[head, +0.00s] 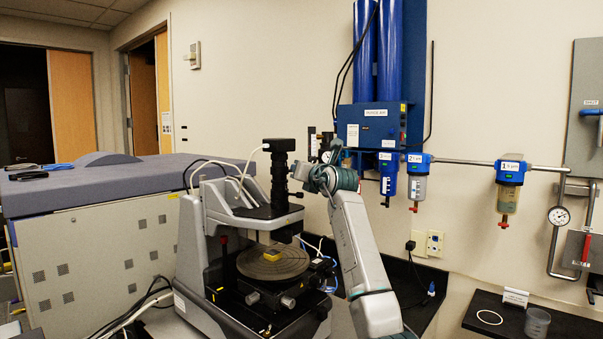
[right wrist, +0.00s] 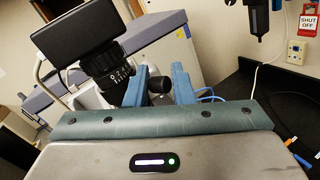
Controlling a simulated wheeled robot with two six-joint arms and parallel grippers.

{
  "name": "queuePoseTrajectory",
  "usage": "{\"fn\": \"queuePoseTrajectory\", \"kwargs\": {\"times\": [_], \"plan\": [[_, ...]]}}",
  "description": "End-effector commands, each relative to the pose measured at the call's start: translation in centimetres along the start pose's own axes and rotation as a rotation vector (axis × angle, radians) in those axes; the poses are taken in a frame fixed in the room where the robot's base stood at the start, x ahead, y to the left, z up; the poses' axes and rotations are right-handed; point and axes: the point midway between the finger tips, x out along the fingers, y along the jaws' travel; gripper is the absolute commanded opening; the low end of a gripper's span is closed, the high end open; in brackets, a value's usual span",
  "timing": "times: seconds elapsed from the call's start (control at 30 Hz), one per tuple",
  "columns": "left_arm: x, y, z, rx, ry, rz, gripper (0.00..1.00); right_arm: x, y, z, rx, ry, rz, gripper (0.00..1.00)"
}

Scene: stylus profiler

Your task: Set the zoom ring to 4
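The black zoom tube stands upright on the profiler (head: 235,225). Its zoom ring (right wrist: 118,76) carries small white numerals and shows left of my fingers in the right wrist view; I cannot read its setting surely. The tube's ring area (head: 279,172) also shows in the head view, small. My right gripper (right wrist: 160,82) has two blue fingers apart, with the ring beside the left finger, not visibly between them. A round black knob (right wrist: 160,88) shows in the gap; I cannot tell how far behind it lies. In the head view this gripper (head: 306,176) is just right of the tube. My left gripper is out of view.
A round stage (head: 272,262) with a small yellow piece (head: 272,255) lies below the tube. A black camera box (right wrist: 88,36) tops the tube. Blue filters (head: 388,172) hang on the wall at the right. A grey cabinet (head: 100,240) stands at the left.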

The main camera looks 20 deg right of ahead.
Motion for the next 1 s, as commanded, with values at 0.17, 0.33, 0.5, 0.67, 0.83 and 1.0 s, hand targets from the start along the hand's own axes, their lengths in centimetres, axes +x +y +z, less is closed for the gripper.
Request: {"fn": "queuePoseTrajectory", "kwargs": {"times": [0.17,0.33,0.5,0.67,0.83,1.0], "plan": [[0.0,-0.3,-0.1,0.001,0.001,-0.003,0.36,0.0,0.0,0.0,0.000,0.001,0.000,0.23],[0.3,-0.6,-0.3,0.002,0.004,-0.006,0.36,-0.2,-0.1,-0.2,0.000,0.002,0.000,0.23],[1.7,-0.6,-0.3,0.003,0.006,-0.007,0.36,-2.0,-0.2,-0.5,0.000,0.000,0.000,0.23],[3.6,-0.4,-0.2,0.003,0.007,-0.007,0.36,-4.9,-0.3,-0.6,-0.001,-0.001,0.000,0.23],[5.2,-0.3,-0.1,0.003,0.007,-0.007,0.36,-8.1,-0.2,-0.5,-0.001,-0.002,0.000,0.23],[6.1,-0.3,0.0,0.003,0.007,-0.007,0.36,-10.1,-0.1,-0.2,-0.001,-0.001,0.000,0.23]]}}
